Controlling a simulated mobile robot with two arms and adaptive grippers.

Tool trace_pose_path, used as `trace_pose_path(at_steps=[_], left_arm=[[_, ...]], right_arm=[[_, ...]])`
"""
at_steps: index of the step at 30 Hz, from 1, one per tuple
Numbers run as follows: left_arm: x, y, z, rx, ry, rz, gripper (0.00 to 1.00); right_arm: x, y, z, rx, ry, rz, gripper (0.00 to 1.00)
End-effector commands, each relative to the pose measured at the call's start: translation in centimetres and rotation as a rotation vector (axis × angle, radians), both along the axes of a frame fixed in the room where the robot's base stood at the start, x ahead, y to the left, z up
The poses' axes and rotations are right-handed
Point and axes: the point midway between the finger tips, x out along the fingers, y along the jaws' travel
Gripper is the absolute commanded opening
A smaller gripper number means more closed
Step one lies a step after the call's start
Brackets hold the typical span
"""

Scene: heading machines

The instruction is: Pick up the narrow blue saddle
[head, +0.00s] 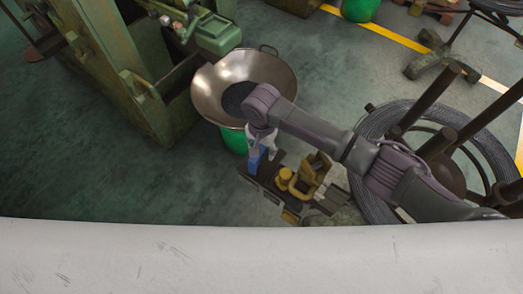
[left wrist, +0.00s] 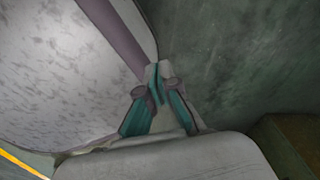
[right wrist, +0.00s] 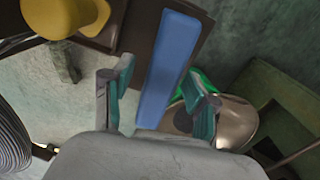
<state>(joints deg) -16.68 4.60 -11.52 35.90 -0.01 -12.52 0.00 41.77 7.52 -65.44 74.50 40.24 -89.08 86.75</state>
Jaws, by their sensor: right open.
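The narrow blue saddle (head: 254,161) stands on a dark board near the middle of the head view, partly covered by my right gripper (head: 263,146). In the right wrist view the blue saddle (right wrist: 168,65) is a long blue bar running between the two fingers. My right gripper (right wrist: 160,90) is open around it, with a finger on each side and gaps visible. My left gripper (left wrist: 159,72) appears only in the left wrist view, its fingertips together with nothing seen between them.
A metal bowl (head: 223,84) on a green drum (head: 235,140) stands behind the board. Yellow parts (head: 300,182) lie right of the saddle. A wire coil (head: 482,135) is at right and a green machine (head: 115,70) at left. Open floor lies at front left.

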Motion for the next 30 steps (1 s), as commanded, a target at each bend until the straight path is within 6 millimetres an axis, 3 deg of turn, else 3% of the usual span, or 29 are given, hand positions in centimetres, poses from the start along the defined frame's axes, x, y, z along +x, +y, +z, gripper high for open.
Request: trace_pose_path(at_steps=[6,16,25,30], left_arm=[[-1.2,0.1,-0.1,0.002,0.019,0.001,0.00],[-1.4,0.2,-0.1,0.003,0.022,0.002,0.00],[-1.2,0.1,0.0,0.003,0.019,0.002,0.00],[-1.1,0.1,0.4,0.002,0.017,0.002,0.00]], right_arm=[[0.0,0.0,0.0,0.000,0.000,0.001,0.55],[0.0,0.0,0.0,0.000,0.000,0.001,0.00],[0.0,0.1,0.2,0.001,-0.001,0.001,0.00],[0.0,0.1,2.3,0.003,-0.003,0.002,0.00]])
